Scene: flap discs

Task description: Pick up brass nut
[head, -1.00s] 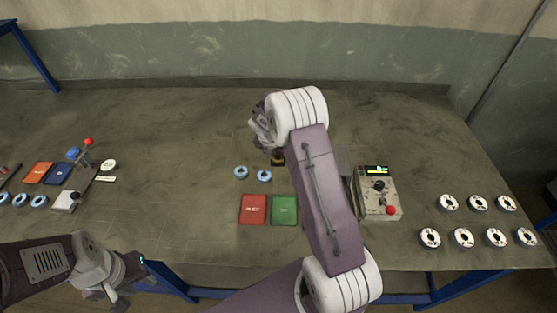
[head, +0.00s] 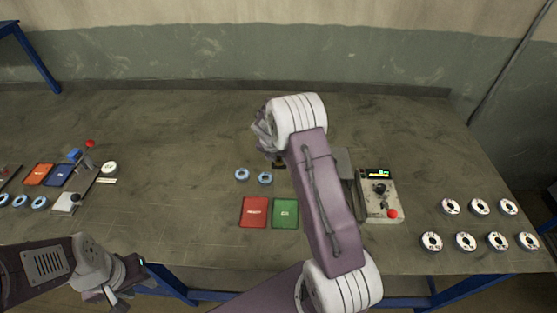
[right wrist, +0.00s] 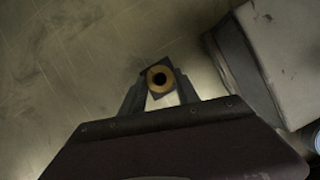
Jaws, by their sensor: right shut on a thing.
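The brass nut (right wrist: 168,84) is a small ring with a dark hole, seen from above in the right wrist view. My right gripper (right wrist: 160,88) is shut on it, one finger on each side. A dark square shape shows around the nut; I cannot tell whether it is a support or the fingertips.
A grey control box (head: 379,202) with a red button stands right of my right arm. Red (head: 254,212) and green (head: 285,213) pads and two blue rings (head: 242,174) lie nearer. Several white discs (head: 465,241) lie at the right.

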